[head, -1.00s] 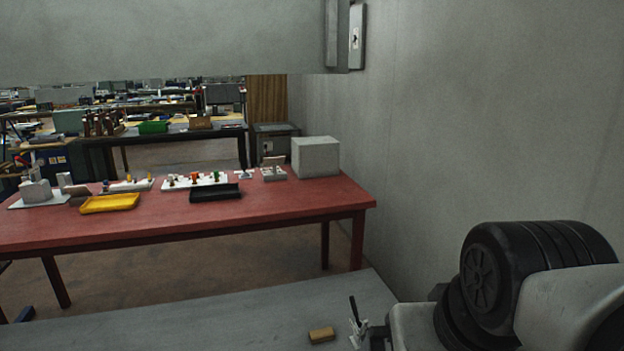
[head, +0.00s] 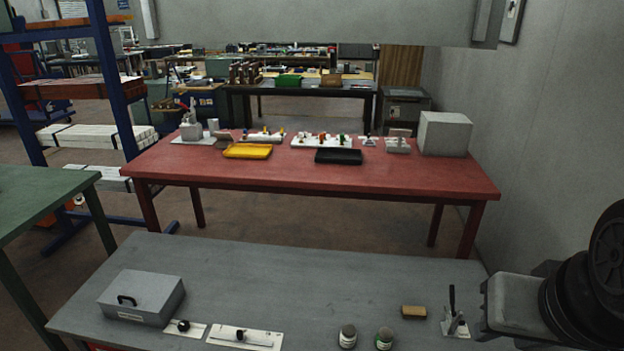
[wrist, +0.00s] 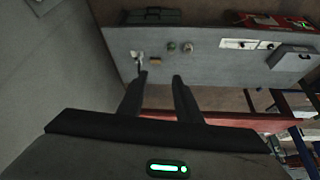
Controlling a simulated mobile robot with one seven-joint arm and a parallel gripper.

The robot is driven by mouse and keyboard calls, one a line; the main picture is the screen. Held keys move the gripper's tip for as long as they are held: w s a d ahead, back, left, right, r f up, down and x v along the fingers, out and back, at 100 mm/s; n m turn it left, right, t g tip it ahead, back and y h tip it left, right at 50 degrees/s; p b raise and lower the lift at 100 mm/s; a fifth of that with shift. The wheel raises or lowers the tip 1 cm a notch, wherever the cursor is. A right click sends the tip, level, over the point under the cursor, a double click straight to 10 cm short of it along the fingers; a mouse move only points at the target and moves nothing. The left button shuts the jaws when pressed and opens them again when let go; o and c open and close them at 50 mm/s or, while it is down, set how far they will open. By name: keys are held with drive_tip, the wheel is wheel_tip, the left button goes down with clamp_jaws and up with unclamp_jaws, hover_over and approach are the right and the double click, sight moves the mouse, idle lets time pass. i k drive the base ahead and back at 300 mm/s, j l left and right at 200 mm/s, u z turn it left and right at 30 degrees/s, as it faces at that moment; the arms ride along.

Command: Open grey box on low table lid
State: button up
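The grey box (head: 140,300) sits on the left part of the low grey table (head: 300,265) in the head view. Its lid is shut and has a black handle on it; a pale label is on its front side. The box also shows at the right of the wrist view (wrist: 293,58), where the table appears turned around. My gripper (wrist: 160,77) is open and empty in the wrist view, its two dark fingers apart. It is well away from the box, over to the other end of the table. The head view does not show the fingers.
A toggle clamp (head: 454,318), a tan block (head: 414,311), two small jars (head: 348,336) and white plates with black knobs (head: 244,337) are on the grey table. A red table (head: 320,185) with trays stands behind. A wall is at right.

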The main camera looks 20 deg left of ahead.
sight(140, 291)
drive_tip(key=u, duration=1.9)
drive_tip(key=i+j+z, duration=0.15)
drive_tip(key=z, duration=0.25)
drive_tip(key=i+j+z, duration=0.1)
drive_tip(key=z, duration=0.25)
drive_tip(key=i+j+z, duration=0.1)
drive_tip(key=j+z, duration=0.15)
drive_tip(key=z, duration=0.15)
drive_tip(key=i+j+z, duration=0.25)
drive_tip(key=j, duration=0.3)
drive_tip(key=j+z, duration=0.25)
drive_tip(key=j, duration=0.25)
drive_tip(key=j+z, duration=0.25)
drive_tip(key=j, duration=0.9)
drive_tip(key=i+j, duration=0.1)
drive_tip(key=j, duration=2.55)
drive_tip(key=i+z, duration=0.05)
